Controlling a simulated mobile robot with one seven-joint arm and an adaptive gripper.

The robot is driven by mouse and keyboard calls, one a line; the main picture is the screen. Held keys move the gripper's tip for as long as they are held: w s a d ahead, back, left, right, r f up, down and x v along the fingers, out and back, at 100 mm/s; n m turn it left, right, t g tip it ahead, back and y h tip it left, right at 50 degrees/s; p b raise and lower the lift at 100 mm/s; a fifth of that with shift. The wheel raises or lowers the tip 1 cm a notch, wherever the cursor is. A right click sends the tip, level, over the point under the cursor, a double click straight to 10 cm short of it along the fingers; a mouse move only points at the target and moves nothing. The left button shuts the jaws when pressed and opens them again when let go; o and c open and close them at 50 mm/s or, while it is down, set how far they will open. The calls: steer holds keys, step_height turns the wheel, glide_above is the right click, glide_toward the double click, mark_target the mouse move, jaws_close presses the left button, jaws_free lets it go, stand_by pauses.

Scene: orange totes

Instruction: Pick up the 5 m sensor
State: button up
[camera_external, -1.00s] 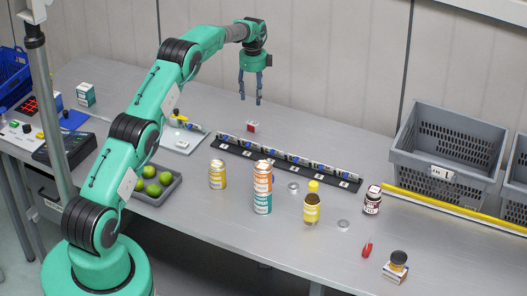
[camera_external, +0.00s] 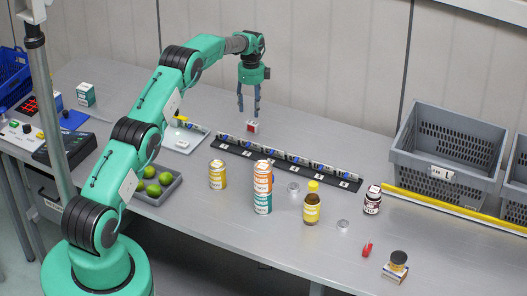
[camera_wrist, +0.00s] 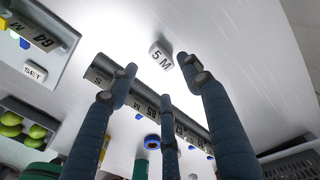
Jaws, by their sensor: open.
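The 5 m sensor is a small red and white block (camera_external: 252,127) on the grey table, behind the black strip. In the wrist view its pale face (camera_wrist: 160,57) reads "5 M" and lies ahead of the fingertips. My gripper (camera_external: 248,110) points down with its blue-grey fingers spread and empty, a little above the sensor and apart from it. Three fingers show in the wrist view (camera_wrist: 161,85), and the sensor is uncovered there.
Cans, a yellow-capped bottle (camera_external: 312,206) and a dark jar (camera_external: 373,201) stand nearer the front. A grey crate (camera_external: 440,185) is at right. The table behind the strip is mostly clear.

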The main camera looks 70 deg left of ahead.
mark_target(251, 124)
steer(key=shift+f, duration=1.85)
steer(key=shift+f, duration=0.1)
steer(key=shift+s+d+f, duration=0.1)
steer(key=shift+d+f, duration=0.05)
steer(key=shift+f, duration=2.35)
jaws_close()
